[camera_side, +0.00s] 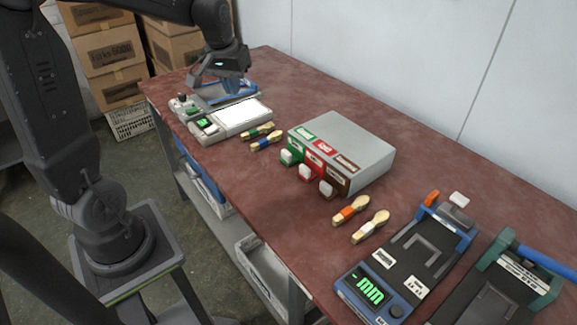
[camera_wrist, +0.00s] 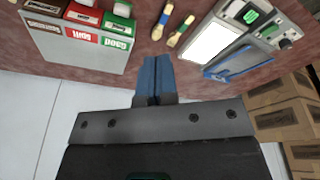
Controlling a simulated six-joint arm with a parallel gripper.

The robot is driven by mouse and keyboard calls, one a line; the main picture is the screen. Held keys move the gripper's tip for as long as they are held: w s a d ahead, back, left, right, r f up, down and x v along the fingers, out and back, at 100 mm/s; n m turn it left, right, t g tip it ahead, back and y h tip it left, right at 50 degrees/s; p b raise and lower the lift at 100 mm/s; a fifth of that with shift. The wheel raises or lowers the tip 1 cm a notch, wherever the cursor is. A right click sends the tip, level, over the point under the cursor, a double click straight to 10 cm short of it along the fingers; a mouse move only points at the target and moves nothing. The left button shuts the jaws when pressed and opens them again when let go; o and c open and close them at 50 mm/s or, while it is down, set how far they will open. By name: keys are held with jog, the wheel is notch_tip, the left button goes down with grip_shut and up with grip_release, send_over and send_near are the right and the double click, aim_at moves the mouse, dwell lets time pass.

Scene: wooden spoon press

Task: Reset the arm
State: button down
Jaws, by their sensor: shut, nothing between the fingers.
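My gripper (camera_side: 230,84) is over the far left end of the dark red table (camera_side: 240,165), above a device with a white pad (camera_side: 243,115) and a blue frame. In the wrist view my gripper's blue fingers (camera_wrist: 155,78) are together with nothing between them, pointing toward the table. Two wooden spoons lie near the device, one with a green band (camera_side: 257,131) and one with a blue band (camera_side: 266,141). Two more lie nearer the front, one with an orange band (camera_side: 351,210) and one with a white band (camera_side: 371,227).
A grey box (camera_side: 345,138) with green, red and brown labelled slots stands mid-table. A blue press with a green display (camera_side: 371,289) and a dark green-trimmed device (camera_side: 525,280) stand at the front right. A wall (camera_side: 400,60) runs along the back. Cardboard boxes (camera_side: 105,50) are stacked beyond the table.

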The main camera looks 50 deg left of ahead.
jog(key=s+d+r+m+t, duration=0.1)
jog(key=s+d+r+m, duration=0.1)
jog(key=s+d, duration=0.5)
jog(key=s+d+r+m+t+h, duration=0.1)
jog(key=s+d+m, duration=0.3)
jog(key=s+d, duration=0.4)
jog(key=d+r+t, duration=0.1)
jog(key=d, duration=0.2)
jog(key=shift+d+m, duration=0.25)
jog(key=shift+m, duration=0.15)
